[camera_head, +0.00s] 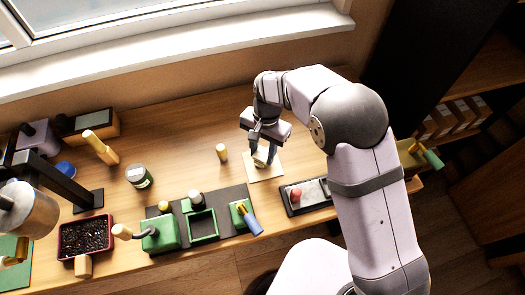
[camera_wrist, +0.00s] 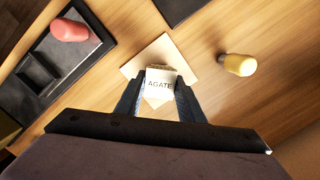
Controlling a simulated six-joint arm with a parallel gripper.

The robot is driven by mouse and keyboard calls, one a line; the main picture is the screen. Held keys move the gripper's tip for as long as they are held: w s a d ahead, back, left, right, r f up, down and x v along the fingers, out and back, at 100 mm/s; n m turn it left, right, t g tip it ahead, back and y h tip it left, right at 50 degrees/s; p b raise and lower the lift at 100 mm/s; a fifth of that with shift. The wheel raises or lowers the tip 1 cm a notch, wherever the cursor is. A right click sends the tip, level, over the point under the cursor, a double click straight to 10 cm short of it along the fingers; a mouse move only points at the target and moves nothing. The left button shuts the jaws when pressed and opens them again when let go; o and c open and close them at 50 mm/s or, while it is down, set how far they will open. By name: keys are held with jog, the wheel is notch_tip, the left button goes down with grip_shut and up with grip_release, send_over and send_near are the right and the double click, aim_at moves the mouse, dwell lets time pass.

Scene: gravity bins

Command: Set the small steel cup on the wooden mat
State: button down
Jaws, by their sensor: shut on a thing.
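My gripper (camera_head: 264,150) is shut on a small pale object (camera_wrist: 160,83) marked "AGATE", which I take to be the small cup. Its shape is partly hidden by the fingers, and I cannot make out bare steel. In the wrist view my gripper (camera_wrist: 159,92) has one finger on each side of it. The pale wooden mat (camera_head: 265,174) is a light square on the table, under the gripper. The mat also shows in the wrist view (camera_wrist: 135,66), behind the held object. I cannot tell whether the object touches the mat or is just above it.
A yellow-topped peg-like piece (camera_head: 221,152) stands left of the mat. A dark tray (camera_head: 311,206) with a pink-red item (camera_head: 296,195) lies at the front right. A dark board (camera_head: 233,194) with green blocks and bins is in front left. Bare tabletop surrounds the mat.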

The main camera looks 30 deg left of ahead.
jog(key=shift+f, duration=0.35)
jog(key=c, duration=1.1)
grip_release()
jog(key=shift+w+r+b, duration=0.25)
jog(key=shift+r+b, duration=0.45)
jog(key=shift+r, duration=1.15)
jog(key=shift+w+r+b, duration=0.2)
jog(key=shift+r+b, duration=0.5)
jog(key=shift+r, duration=1.1)
